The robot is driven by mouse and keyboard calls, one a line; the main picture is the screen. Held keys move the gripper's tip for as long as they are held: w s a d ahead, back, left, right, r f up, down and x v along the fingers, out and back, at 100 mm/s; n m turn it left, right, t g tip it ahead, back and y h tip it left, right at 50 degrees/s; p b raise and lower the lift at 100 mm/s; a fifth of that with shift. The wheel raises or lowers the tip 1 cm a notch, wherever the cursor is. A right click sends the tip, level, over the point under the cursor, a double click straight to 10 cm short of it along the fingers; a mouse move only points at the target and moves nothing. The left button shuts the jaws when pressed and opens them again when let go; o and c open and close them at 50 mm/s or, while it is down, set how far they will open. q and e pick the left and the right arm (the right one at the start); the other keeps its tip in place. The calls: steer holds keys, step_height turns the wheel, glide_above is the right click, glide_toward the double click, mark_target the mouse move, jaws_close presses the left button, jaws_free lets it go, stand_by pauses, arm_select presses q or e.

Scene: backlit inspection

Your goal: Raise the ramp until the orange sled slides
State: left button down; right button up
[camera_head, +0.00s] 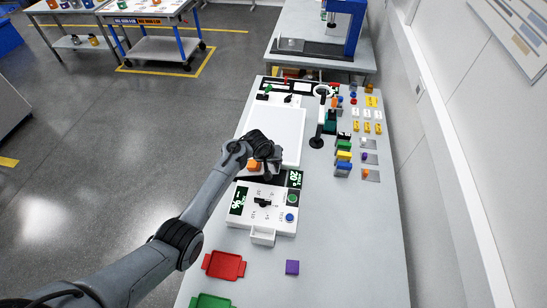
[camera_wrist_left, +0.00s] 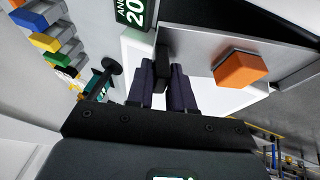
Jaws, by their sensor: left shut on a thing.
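The orange sled (camera_head: 254,167) is partly hidden behind my left gripper in the head view. In the left wrist view the orange sled (camera_wrist_left: 240,68) rests on the grey ramp plate (camera_wrist_left: 199,41). A dark tab (camera_wrist_left: 162,57) stands at the ramp's edge. My left gripper (camera_wrist_left: 163,76) has its dark fingers shut on this tab, beside the sled and apart from it. In the head view my left gripper (camera_head: 264,165) is over the ramp end of the white device. My right gripper is out of view.
A white control box (camera_head: 265,216) with a green and a blue button stands in front of the ramp. A lit white panel (camera_head: 275,132) lies behind. Coloured blocks (camera_head: 344,155) and a black stand (camera_head: 317,142) are at right. A red tray (camera_head: 224,265) and purple cube (camera_head: 292,267) lie nearer.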

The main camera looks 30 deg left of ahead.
arm_select(q)
steer(key=c, duration=1.4)
jaws_free()
steer(key=shift+a, duration=0.1)
steer(key=shift+r, duration=0.15)
steer(key=shift+s+r, duration=0.15)
steer(key=shift+r, duration=0.15)
steer(key=p+v, duration=0.2)
steer(key=v, duration=0.8)
